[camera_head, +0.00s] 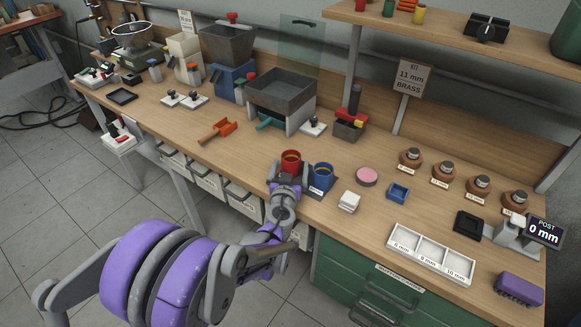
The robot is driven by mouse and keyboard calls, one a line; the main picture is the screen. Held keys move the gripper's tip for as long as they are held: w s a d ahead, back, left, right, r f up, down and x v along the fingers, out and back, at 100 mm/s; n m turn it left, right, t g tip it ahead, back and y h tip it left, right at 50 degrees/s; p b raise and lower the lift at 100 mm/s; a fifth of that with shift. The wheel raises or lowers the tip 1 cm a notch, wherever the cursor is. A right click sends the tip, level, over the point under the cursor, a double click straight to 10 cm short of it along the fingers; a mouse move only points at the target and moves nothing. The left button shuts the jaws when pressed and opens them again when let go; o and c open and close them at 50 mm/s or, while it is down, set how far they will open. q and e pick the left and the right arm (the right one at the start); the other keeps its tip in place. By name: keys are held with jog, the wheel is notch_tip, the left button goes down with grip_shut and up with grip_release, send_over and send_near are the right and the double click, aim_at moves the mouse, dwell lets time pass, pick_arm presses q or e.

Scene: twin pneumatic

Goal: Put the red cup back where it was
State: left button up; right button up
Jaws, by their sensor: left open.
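The red cup (291,157) stands upright on the workbench near its front edge, to the left of a blue cup (322,176). Whether the fingers touch the cup is not clear. My right gripper is not in view.
White cloths (349,202), a pink disc (367,176) and a small blue tray (398,193) lie to the right. A white three-compartment tray (430,253) stands farther right. Behind are a grey bin (282,92) and an orange scoop (218,131). Bare wood lies left of the red cup.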

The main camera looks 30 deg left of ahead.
pick_arm(q)
jog(key=shift+r, duration=0.1)
jog(key=shift+s+d+r, duration=0.1)
jog(key=shift+s+d, duration=0.05)
jog(key=shift+s, duration=0.15)
jog(key=s+d+r+g+y+p, duration=0.1)
jog(key=s+d+g, duration=0.2)
jog(key=s, duration=1.2)
jog(key=s+d+f+m+g+h, duration=0.2)
jog(key=s+d+f+g+h, duration=0.1)
jog(key=s+d, duration=0.3)
jog(key=s+d+f+m+g+h, duration=0.2)
jog(key=s+d+f+g+h, duration=0.1)
jog(key=s, duration=0.6)
jog(key=d+g+h, duration=0.1)
jog(key=d, duration=0.1)
jog(key=shift+d, duration=0.35)
jog(key=shift+f, duration=0.1)
